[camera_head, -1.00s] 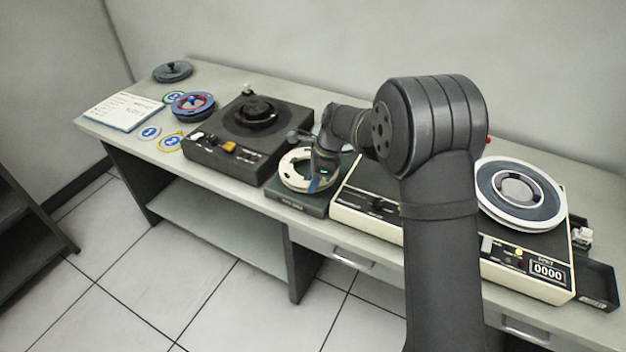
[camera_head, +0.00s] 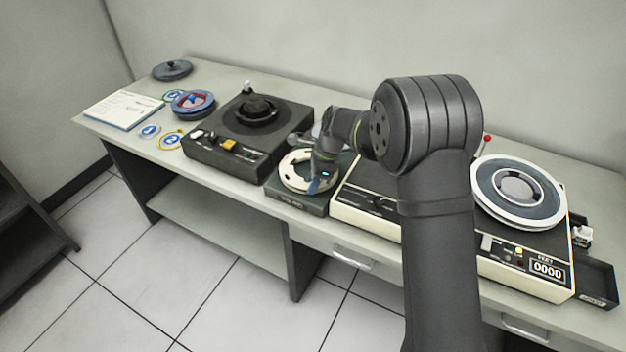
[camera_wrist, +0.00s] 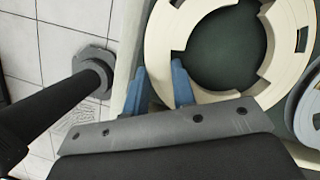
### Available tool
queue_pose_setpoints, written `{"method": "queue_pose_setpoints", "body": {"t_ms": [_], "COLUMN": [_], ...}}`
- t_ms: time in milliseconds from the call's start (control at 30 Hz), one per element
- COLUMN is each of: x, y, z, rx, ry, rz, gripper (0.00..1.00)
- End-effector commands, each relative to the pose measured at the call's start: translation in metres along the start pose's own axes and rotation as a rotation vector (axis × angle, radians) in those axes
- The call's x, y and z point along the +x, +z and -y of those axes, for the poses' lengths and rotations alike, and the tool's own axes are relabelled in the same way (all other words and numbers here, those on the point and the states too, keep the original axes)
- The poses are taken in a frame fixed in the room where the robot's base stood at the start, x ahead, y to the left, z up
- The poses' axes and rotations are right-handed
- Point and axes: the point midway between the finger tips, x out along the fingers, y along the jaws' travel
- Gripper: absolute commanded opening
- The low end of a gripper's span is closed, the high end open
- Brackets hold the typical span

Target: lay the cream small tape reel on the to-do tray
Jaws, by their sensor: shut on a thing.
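The cream small tape reel (camera_head: 287,172) is a flat ring with notches, at the to-do tray (camera_head: 296,201) near the bench's front edge. In the wrist view the reel (camera_wrist: 159,38) fills the upper middle, with the tray's dark green floor (camera_wrist: 225,50) showing through its hole. My gripper (camera_head: 318,186) is shut on the reel's rim, one blue finger outside the ring and one inside it, as the wrist view shows (camera_wrist: 161,90). The reel looks level within the tray's outline. I cannot tell whether it touches the tray floor. My wrist hides its right side.
A dark tape deck (camera_head: 230,148) stands left of the tray, and a cream-edged machine with a large reel (camera_head: 517,190) stands to the right. A blue reel (camera_head: 190,106), round number discs (camera_head: 170,141) and a paper sheet (camera_head: 122,111) lie at the left end.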

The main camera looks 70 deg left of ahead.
Motion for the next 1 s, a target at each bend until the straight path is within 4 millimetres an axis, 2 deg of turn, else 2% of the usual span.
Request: {"method": "queue_pose_setpoints", "body": {"t_ms": [533, 1000], "x": [0.001, 0.011], "y": [0.000, -0.003], "z": [0.000, 0.000], "rx": [-0.001, 0.000], "ry": [-0.001, -0.001], "rz": [0.000, 0.001], "gripper": [0.00, 0.00]}}
